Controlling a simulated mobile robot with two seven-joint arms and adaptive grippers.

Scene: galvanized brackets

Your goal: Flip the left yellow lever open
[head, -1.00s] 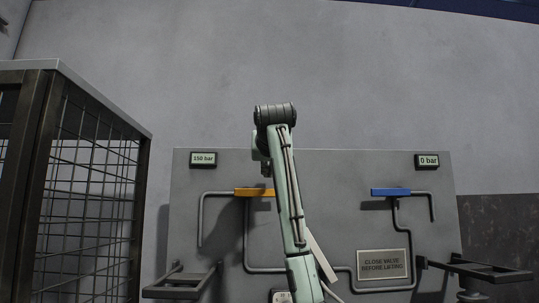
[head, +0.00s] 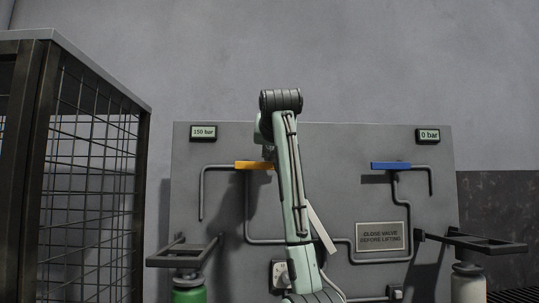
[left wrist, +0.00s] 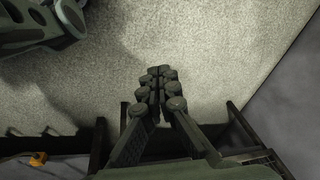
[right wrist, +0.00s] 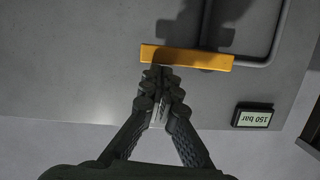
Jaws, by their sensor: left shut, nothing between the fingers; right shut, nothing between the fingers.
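The left yellow lever (head: 252,165) lies horizontal on the grey panel, its right end partly behind my right arm in the head view. In the right wrist view the yellow lever (right wrist: 187,58) runs across above the fingertips. My right gripper (right wrist: 162,76) is shut and empty, its tips at the lever's near edge, left of the lever's middle there; I cannot tell whether they touch. In the head view its fingers are mostly hidden behind my arm. My left gripper (left wrist: 162,78) is shut and empty in the left wrist view, with a pale speckled surface behind it.
A blue lever (head: 390,166) sits on the panel (head: 330,150) at right. Gauges read 150 bar (head: 203,132) and 0 bar (head: 428,135). A mesh cage (head: 90,170) stands left. Brackets (head: 185,255) (head: 470,243) jut out above a green cylinder (head: 187,293) and a pale one (head: 468,287).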

